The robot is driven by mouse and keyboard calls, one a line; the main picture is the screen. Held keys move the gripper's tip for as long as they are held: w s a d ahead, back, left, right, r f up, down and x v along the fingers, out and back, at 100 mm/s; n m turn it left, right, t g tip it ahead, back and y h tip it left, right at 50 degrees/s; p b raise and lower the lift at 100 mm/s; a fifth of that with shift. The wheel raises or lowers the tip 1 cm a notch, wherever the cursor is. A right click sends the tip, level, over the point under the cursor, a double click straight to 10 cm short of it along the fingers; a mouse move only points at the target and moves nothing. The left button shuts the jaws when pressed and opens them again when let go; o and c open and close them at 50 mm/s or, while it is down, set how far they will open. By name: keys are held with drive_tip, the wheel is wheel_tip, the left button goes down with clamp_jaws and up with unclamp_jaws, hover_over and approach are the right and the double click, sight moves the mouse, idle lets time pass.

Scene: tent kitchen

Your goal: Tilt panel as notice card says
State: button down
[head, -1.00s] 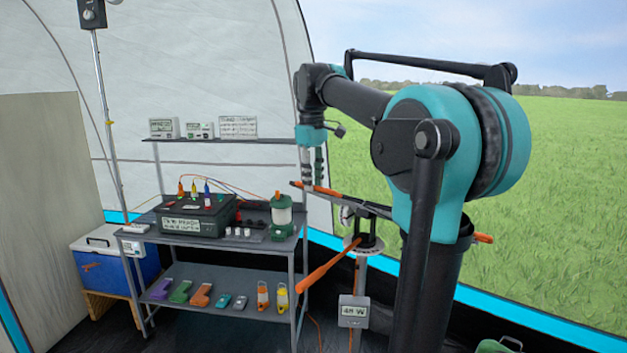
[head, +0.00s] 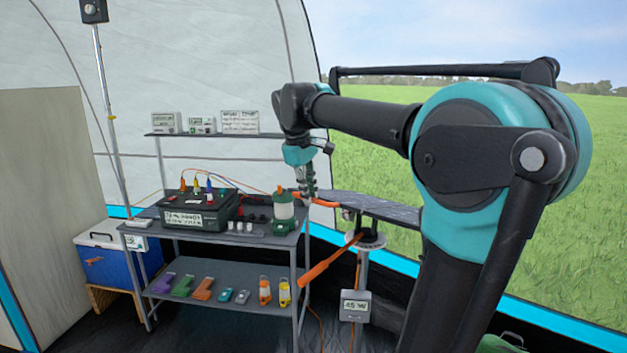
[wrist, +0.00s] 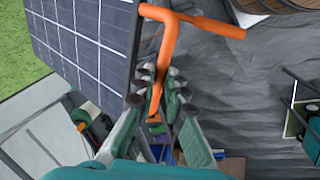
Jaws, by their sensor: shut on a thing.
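The dark solar panel (head: 385,208) sits on a post beside the rack, its top face showing as a thin slanted strip in the head view. In the wrist view, its gridded face (wrist: 85,45) fills the upper left. My gripper (head: 308,193) is at the panel's left edge, shut on the orange handle (head: 326,202). The wrist view shows the handle (wrist: 167,50) running down between my fingers (wrist: 158,95). A long orange lever (head: 328,261) slants down-left from the round post collar (head: 368,240). The meter (head: 354,306) on the post appears to read 45 W.
A notice card (head: 239,122) stands on the top shelf, its text too small to read. A green lantern (head: 284,212) stands close to my gripper, beside a dark power box (head: 195,212). A blue cooler (head: 105,264) is at left.

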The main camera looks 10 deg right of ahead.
drive_tip(key=shift+s+a+f, duration=0.2)
drive_tip(key=shift+f, duration=0.45)
drive_tip(key=c, duration=1.6)
unclamp_jaws()
drive_tip(key=shift+o, duration=0.2)
drive_tip(key=v, duration=1.2)
drive_tip(key=shift+s+a, duration=0.25)
drive_tip(key=shift+f, duration=0.1)
